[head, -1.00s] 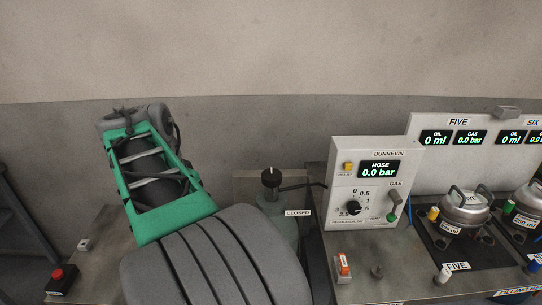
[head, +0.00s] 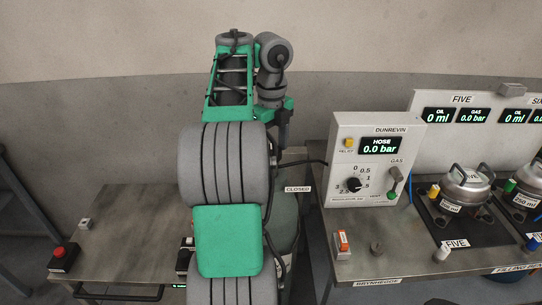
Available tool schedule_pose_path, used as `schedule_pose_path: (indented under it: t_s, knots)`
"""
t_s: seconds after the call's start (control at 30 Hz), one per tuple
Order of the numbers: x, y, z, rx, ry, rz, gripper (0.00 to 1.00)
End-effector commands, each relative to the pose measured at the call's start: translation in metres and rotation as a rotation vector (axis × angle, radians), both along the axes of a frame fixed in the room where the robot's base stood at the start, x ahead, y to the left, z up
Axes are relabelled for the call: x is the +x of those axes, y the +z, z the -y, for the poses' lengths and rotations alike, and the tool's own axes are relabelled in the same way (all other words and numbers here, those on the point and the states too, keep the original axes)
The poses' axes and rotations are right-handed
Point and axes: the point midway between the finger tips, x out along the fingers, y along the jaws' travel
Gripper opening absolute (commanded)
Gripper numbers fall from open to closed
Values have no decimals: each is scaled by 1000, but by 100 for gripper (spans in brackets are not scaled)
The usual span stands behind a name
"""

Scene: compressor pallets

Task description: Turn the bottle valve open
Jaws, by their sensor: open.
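My gripper (head: 283,125) shows as a small dark shape pointing down, below the grey wrist at the upper middle of the head view. It is open, and its fingertips are partly hidden behind my arm. The grey-green bottle (head: 289,235) stands behind my arm, with only its right side showing. Its black valve knob is hidden by the arm, so I cannot tell how the gripper sits to it. A label reading CLOSED (head: 298,189) is beside the bottle's top.
The DUNREVIN panel (head: 347,130) stands to the right, its hose display reading 0.0 bar. An orange-and-white switch (head: 342,244) is in front of it. Metal pots (head: 467,185) stand further right. A red button (head: 61,256) is on the left bench, whose middle is bare.

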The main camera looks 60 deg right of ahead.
Motion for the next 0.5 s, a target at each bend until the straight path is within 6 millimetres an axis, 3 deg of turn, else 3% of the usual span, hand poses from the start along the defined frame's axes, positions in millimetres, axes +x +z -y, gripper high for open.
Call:
schedule_pose_path:
  t_s: [0.2, 0.5]
  knots:
    - [0, 1, 0, -1, 1, 0, 72]
    - [0, 1, 0, 0, 1, 0, 47]
